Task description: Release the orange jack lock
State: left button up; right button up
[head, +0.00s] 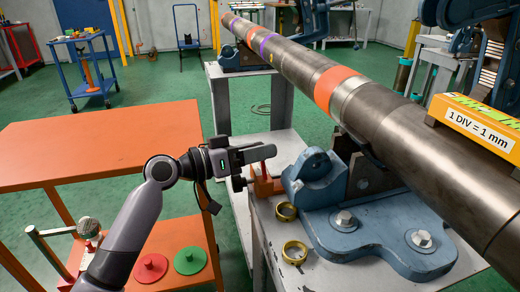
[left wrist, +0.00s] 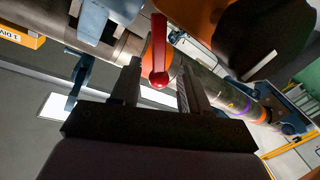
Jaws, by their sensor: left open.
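The orange jack lock (head: 266,184) sits at the left side of the blue vise base on the grey stand, partly hidden behind my gripper. In the left wrist view, a red lever with a rounded end (left wrist: 159,52) hangs from an orange body (left wrist: 190,18). My left gripper (head: 258,166) is beside the lock, reaching in from the left. Its fingers are open, and in the left wrist view the lever's end appears between them (left wrist: 160,88). I cannot tell whether either finger touches the lever. My right gripper is not in view.
A long steel pipe (head: 400,130) with coloured bands rests in the blue vise (head: 370,235), just right of my gripper. Two brass rings (head: 294,252) lie on the grey stand. An orange table (head: 80,150) stands to the left, its top clear.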

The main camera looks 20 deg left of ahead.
pick_arm(q)
jog(key=v, duration=0.5)
jog(key=shift+s+a, duration=0.15)
jog(key=shift+s+a+r, duration=0.1)
jog(key=shift+s+a, duration=0.3)
